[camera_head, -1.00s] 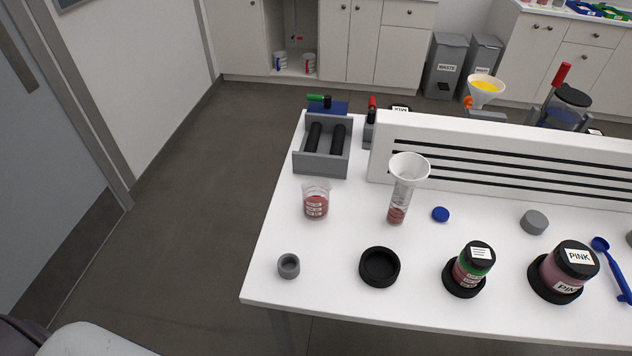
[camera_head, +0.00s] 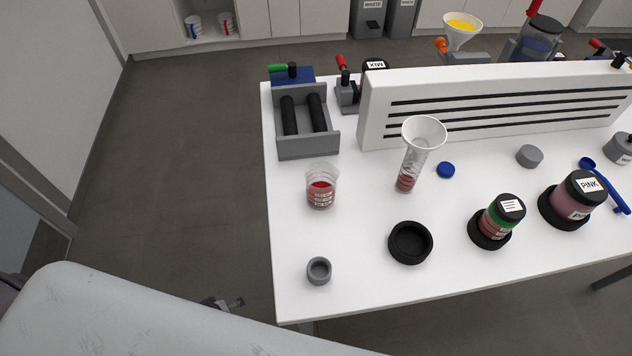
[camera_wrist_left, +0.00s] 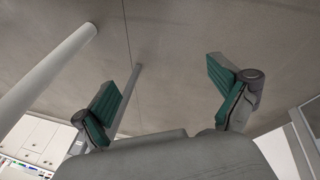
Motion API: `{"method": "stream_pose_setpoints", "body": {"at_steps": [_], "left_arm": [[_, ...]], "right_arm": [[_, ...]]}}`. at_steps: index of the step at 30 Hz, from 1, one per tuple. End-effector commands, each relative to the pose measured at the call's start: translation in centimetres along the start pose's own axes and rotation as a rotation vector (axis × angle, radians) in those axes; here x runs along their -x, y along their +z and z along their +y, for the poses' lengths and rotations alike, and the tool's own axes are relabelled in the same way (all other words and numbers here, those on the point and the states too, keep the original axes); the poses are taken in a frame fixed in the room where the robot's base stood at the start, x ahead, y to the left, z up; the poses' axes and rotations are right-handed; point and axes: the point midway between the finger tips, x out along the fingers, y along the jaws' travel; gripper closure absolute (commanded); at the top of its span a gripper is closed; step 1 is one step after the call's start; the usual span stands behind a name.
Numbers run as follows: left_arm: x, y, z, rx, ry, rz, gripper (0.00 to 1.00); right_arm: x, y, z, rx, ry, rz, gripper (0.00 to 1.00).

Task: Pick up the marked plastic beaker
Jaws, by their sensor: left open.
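The clear plastic beaker (camera_head: 322,190) stands upright on the white table near its left edge. It has red contents and printed markings on its side. My left gripper (camera_wrist_left: 165,88) is open, its green-padded fingers spread wide with nothing between them. In the head view, my pale left arm fills the lower left, and only a small dark part of the gripper shows beyond it, left of the table and apart from the beaker. The beaker is not in the left wrist view. My right gripper is in neither view.
A funnel in a measuring cylinder (camera_head: 411,165) stands right of the beaker. A grey roller rack (camera_head: 309,146) is behind it. A small grey cup (camera_head: 319,271) and a black ring holder (camera_head: 410,243) are in front. The white slotted rack (camera_head: 500,105) runs behind.

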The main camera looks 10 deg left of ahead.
Motion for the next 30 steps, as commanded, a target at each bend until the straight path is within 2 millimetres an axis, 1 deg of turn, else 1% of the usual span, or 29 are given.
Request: {"method": "stream_pose_setpoints", "body": {"at_steps": [1,5,6,8,9,11,12,14,15,17,18,19,21,24,27,30], "left_arm": [[0.5,-2.0,1.1,0.082,0.03,0.016,0.03],[2.5,-6.8,4.4,0.331,0.128,0.028,0.03],[3.4,-8.3,5.6,0.412,0.165,0.024,0.03],[5.1,-10.7,7.8,0.54,0.228,0.009,0.03],[6.5,-12.3,9.4,0.633,0.277,-0.011,0.03],[9.2,-14.6,12.4,0.779,0.358,-0.062,0.03],[11.4,-16.0,14.6,0.879,0.415,-0.114,0.03],[15.3,-17.4,18.1,1.022,0.494,-0.221,0.03],[18.1,-17.9,20.4,1.106,0.535,-0.308,0.03],[22.3,-17.9,23.4,1.211,0.572,-0.448,0.03],[24.9,-17.6,25.1,1.264,0.58,-0.54,0.03],[26.8,-17.1,26.2,1.297,0.578,-0.605,0.03],[30.4,-15.9,28.1,1.354,0.558,-0.739,0.03],[34.3,-14.1,29.8,1.4,0.512,-0.88,0.03],[36.4,-12.9,30.5,1.423,0.471,-0.957,0.03],[36.8,-12.4,31.3,1.434,0.458,-0.985,0.03]], "right_arm": [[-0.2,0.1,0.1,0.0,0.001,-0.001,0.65],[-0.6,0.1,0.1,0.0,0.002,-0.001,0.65],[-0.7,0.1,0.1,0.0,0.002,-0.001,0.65],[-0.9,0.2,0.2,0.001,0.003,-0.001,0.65],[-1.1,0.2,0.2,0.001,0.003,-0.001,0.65],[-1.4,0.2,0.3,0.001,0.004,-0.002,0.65],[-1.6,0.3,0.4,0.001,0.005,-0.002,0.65],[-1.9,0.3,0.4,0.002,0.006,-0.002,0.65],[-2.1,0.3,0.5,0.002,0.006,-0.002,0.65],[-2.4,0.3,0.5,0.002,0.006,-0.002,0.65],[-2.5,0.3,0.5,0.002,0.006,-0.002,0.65],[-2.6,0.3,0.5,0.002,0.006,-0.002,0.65],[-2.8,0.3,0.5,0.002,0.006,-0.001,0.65],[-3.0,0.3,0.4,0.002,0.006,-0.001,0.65],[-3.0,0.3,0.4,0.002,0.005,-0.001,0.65],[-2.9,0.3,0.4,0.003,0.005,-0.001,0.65]]}}
